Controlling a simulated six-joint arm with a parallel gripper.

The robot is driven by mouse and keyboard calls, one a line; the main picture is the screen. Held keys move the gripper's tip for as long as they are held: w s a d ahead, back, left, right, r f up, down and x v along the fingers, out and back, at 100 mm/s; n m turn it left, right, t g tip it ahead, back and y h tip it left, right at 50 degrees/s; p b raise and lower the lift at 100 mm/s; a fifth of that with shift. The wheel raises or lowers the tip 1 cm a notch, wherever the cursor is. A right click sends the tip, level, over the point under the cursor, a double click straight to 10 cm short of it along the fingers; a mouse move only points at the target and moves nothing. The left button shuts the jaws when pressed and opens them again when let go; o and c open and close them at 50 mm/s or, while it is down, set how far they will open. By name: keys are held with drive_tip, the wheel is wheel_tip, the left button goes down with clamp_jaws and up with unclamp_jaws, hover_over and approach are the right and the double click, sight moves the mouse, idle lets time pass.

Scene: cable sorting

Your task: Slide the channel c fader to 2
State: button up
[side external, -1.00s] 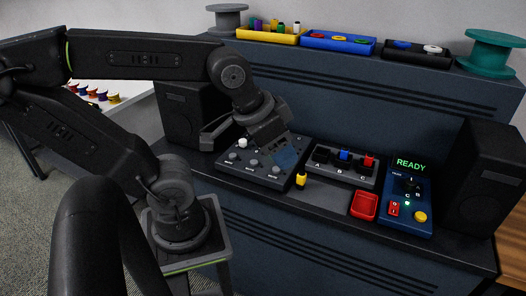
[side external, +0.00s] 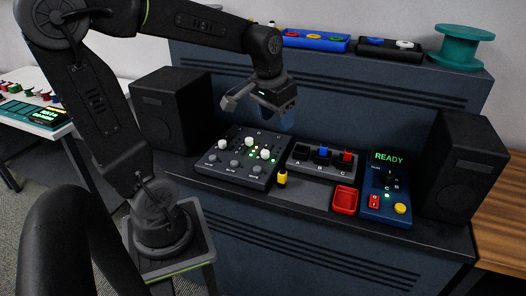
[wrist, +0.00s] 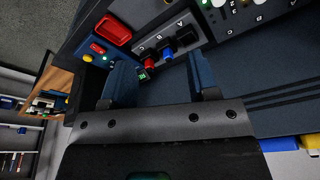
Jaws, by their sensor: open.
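The dark mixer panel (side external: 205,168) lies on the console with white fader knobs and lit green marks. The rightmost white knob (side external: 264,154) appears to be the channel C fader; its scale numbers are too small to read. In the wrist view, the panel's edge with white knobs and the letters C and B (wrist: 228,29) shows at the upper right, cut off by the frame. My gripper (side external: 285,120) is above the panel's back right side, clear of the knobs. Its blue fingers are apart and empty in the wrist view (wrist: 162,82).
A block (side external: 325,165) with black, blue and red plugs labelled A, B, C stands right of the panel. A yellow plug (side external: 282,181), a red tray (side external: 345,200) and a blue READY box (side external: 385,200) are nearby. Black speakers (side external: 170,110) flank the console.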

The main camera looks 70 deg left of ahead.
sight(265, 152)
drive_tip(key=w+a+f+n+g, duration=0.1)
drive_tip(key=w+a+f, duration=0.15)
drive_tip(key=a, duration=0.45)
drive_tip(key=w+a+f+n+g, duration=0.1)
drive_tip(key=a+f+n, duration=0.1)
drive_tip(key=a+f, duration=0.35)
drive_tip(key=shift+h, duration=0.4)
drive_tip(key=f, duration=0.7)
drive_tip(key=a+f, duration=0.1)
drive_tip(key=f, duration=0.3)
drive_tip(key=shift+s+f, duration=0.15)
drive_tip(key=shift+f, duration=0.15)
drive_tip(key=shift+c, duration=0.3)
clamp_jaws()
